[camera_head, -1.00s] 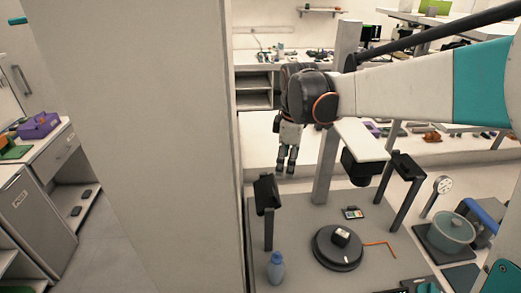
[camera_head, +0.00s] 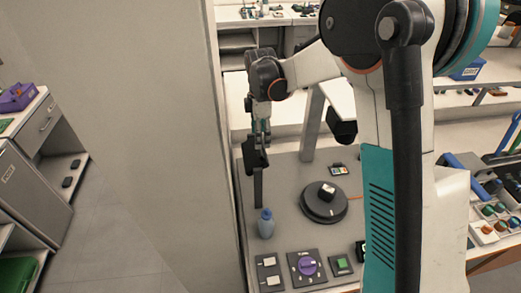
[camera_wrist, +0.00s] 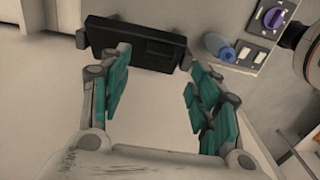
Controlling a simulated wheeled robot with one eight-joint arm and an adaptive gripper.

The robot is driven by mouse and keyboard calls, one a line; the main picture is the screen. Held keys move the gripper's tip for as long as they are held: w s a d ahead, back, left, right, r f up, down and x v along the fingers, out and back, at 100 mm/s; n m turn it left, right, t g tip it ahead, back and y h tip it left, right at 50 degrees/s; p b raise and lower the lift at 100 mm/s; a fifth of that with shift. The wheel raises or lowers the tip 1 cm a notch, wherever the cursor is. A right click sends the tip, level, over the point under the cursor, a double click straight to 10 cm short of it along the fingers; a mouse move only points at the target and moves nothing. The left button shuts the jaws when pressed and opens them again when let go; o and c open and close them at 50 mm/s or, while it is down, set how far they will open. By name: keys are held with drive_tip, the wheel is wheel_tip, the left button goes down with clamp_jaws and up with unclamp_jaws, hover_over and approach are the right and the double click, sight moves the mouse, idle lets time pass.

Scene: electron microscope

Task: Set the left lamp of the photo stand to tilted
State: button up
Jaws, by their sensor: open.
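The left lamp (camera_head: 254,153) of the photo stand is a black panel on a dark post (camera_head: 258,188) at the left edge of the grey stand base (camera_head: 285,190). In the wrist view the lamp head (camera_wrist: 135,43) lies just beyond my fingertips, spanning most of the gap between them. My gripper (camera_wrist: 155,75) is open, with teal finger pads and nothing between them. In the head view my gripper (camera_head: 261,128) is right at the top of the lamp and partly overlaps it, so contact cannot be told. The right lamp is hidden by my arm.
A blue bottle (camera_head: 266,224) stands near the lamp post. A panel with a purple knob (camera_head: 307,266) and switches (camera_head: 269,272) lies in front. A pale wall (camera_head: 110,130) rises close on the left.

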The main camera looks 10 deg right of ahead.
sight(260, 151)
wheel_tip(260, 151, down, 7)
drive_tip(key=shift+b, duration=0.35)
drive_tip(key=shift+c, duration=0.6)
drive_tip(key=c, duration=0.9)
